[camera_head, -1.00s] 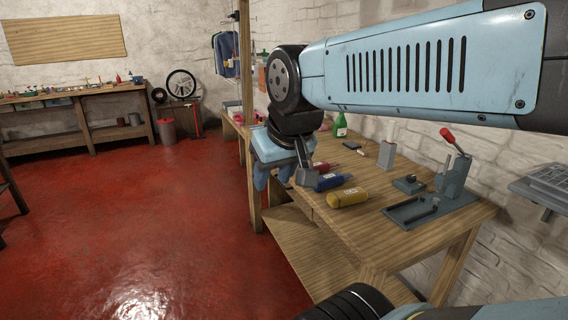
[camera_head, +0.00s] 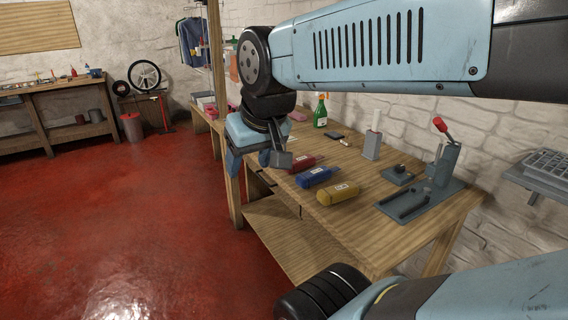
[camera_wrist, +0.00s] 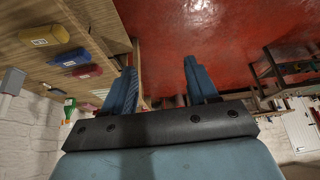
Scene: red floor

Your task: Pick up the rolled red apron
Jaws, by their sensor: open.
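The rolled red apron (camera_head: 307,162) lies on the wooden workbench, the farthest of three labelled rolls. Its left end is partly hidden behind my gripper in the head view. It also shows in the wrist view (camera_wrist: 89,72), at left, outside the jaws. My gripper (camera_head: 258,160) hangs near the bench's left edge, fingers pointing down, beside the red roll and apart from it as far as I can tell. In the wrist view the two blue fingers (camera_wrist: 160,68) are spread wide with nothing between them.
A blue roll (camera_head: 314,177) and a yellow roll (camera_head: 338,194) lie nearer, beside the red one. A grey lever press (camera_head: 443,170), a green spray bottle (camera_head: 320,112) and a grey holder (camera_head: 371,147) stand on the bench. Red floor (camera_head: 130,220) is clear at left.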

